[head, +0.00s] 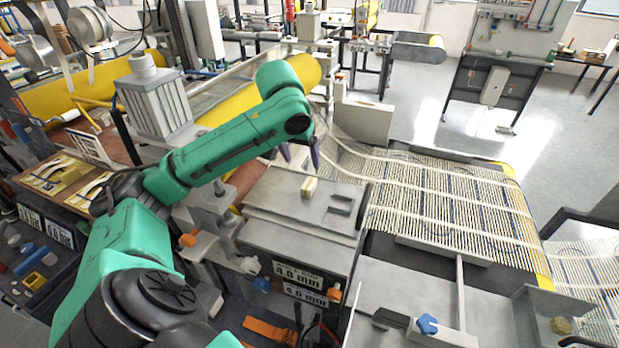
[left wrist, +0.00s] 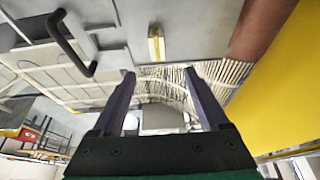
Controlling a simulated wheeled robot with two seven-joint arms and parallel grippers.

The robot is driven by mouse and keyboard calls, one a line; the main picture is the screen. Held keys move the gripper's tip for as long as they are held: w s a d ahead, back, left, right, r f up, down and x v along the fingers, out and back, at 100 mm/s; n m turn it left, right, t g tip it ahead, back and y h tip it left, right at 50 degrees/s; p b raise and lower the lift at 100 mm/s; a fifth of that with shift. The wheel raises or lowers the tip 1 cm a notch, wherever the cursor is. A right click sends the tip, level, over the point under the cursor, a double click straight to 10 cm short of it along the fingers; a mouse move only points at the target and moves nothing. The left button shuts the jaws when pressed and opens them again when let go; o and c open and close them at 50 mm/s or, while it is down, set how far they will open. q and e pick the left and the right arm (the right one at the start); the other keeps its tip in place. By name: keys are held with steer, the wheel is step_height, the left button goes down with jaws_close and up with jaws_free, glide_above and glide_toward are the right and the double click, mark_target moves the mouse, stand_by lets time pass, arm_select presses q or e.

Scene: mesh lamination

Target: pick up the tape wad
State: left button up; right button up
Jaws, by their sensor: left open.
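A small pale yellow piece (head: 309,187), which looks like the tape wad, lies on the grey metal plate (head: 270,193) in the middle of the head view. It also shows in the left wrist view (left wrist: 156,45), beyond the fingertips. My left gripper (head: 300,157) is open and empty, with its two dark fingers pointing down above the far part of the plate. In the left wrist view the fingers (left wrist: 160,75) stand apart with nothing between them touching either one. My right gripper is out of view.
A dark handle (head: 341,203) stands on the plate right of the piece. A slatted conveyor (head: 450,205) runs to the right. A yellow roll (head: 245,98) lies behind my left arm. A tray (head: 532,305) at lower right holds a yellowish lump (head: 561,325).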

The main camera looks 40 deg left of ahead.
mark_target(309, 183)
arm_select(q)
steer(key=p+x, duration=0.4)
steer(key=x, duration=0.6)
steer(key=shift+d+f, duration=0.15)
steer(key=shift+f, duration=0.25)
steer(key=shift+d+f, duration=0.1)
steer(key=shift+f, duration=0.1)
steer(key=shift+s, duration=0.15)
steer(key=shift+d, duration=0.1)
steer(key=shift+c, duration=0.6)
jaws_close()
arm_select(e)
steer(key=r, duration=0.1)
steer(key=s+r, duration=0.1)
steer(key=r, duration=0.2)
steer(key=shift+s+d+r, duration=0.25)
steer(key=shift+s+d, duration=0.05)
arm_select(q)
steer(key=shift+r, duration=0.1)
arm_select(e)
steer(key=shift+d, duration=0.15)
